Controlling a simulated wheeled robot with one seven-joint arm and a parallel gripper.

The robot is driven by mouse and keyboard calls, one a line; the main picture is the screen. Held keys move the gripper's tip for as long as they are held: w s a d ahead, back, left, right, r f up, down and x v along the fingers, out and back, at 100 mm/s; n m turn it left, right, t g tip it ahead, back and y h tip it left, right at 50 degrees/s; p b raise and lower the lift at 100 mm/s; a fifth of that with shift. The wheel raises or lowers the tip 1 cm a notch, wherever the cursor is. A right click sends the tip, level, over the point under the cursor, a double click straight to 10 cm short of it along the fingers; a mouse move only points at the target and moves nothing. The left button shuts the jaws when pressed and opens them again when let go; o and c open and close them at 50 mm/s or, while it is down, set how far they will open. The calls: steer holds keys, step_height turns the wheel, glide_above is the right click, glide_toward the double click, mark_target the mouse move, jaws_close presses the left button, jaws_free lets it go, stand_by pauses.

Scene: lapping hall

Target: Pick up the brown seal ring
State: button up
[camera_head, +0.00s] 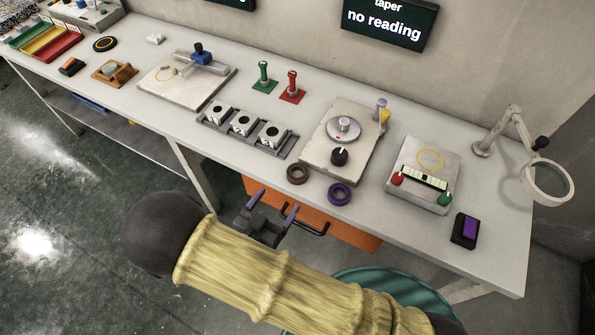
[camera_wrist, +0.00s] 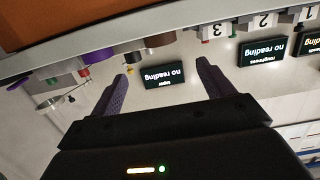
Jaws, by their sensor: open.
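The brown seal ring (camera_head: 298,173) lies flat near the front edge of the bench (camera_head: 350,215), left of a purple ring (camera_head: 339,193). My gripper (camera_head: 276,204) is open and empty, in front of the bench edge, below and a little left of the brown ring in the head view. In the wrist view, which is upside down, the brown ring (camera_wrist: 160,40) shows edge-on at the bench edge, between the two fingers of my gripper (camera_wrist: 161,70) but beyond their tips. The purple ring (camera_wrist: 132,57) is beside it, close to one finger's line.
A plate with a round disc and black knob (camera_head: 339,156) stands behind the rings. A rack of numbered blocks (camera_head: 242,125) is to the left. An orange drawer front (camera_head: 355,235) with a black handle is under the bench, close to my gripper.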

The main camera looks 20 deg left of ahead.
steer(key=p, duration=0.1)
glide_toward(301, 167)
steer(key=shift+w+d, duration=0.15)
steer(key=shift+w, duration=1.1)
steer(key=shift+w+f, duration=0.1)
steer(key=shift+w, duration=0.15)
steer(key=w, duration=0.2)
steer(key=w+f+p, duration=0.1)
steer(key=w, duration=0.2)
steer(key=shift+p, duration=0.3)
steer(key=c, duration=1.1)
steer(key=shift+o, duration=0.2)
